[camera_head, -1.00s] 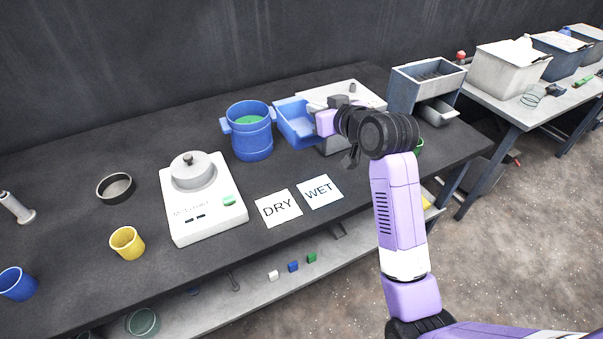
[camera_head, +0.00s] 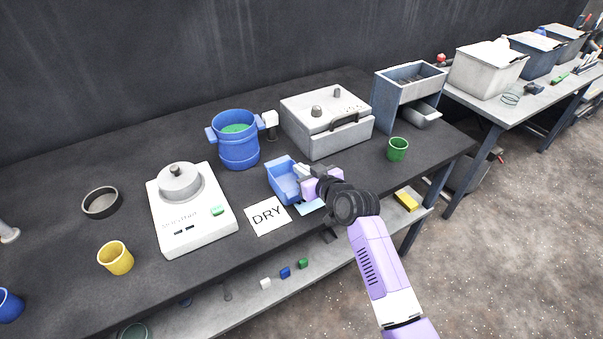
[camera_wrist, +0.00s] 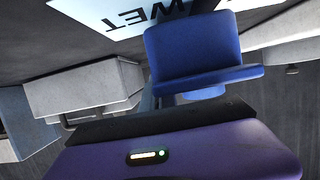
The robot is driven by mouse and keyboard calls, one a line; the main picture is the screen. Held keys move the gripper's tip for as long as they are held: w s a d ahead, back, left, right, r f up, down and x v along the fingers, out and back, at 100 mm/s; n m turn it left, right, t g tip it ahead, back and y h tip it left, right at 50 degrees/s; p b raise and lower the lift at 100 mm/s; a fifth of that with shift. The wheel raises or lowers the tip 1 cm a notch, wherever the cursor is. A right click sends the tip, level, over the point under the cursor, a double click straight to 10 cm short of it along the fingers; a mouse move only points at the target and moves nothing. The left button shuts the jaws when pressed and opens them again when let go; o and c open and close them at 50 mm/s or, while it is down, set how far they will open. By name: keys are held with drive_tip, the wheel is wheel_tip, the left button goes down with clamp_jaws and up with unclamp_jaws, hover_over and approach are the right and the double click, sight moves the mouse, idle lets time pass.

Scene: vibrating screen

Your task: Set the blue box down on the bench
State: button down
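The blue box (camera_head: 283,183) is an open-topped tray above the dark bench (camera_head: 130,178), just behind the DRY card (camera_head: 266,216). My gripper (camera_head: 308,175) is at its right end and appears shut on that end wall. The fingertips are partly hidden. The box roughly looks level; I cannot tell whether its underside touches the bench. In the wrist view the blue box (camera_wrist: 190,48) shows beyond my purple gripper body, close to the WET card (camera_wrist: 115,12). In the head view the WET card (camera_head: 309,207) is mostly covered by my gripper and arm.
A blue bucket (camera_head: 238,151) stands behind the box and a grey lidded machine (camera_head: 327,126) behind right. A white scale (camera_head: 190,222) and yellow cup (camera_head: 115,258) are left. A green cup (camera_head: 398,149) is right. The bench's front edge is close to my arm.

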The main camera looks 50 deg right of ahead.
drive_tip(key=shift+f, duration=0.7)
drive_tip(key=shift+f, duration=0.15)
drive_tip(key=c, duration=1.7)
unclamp_jaws()
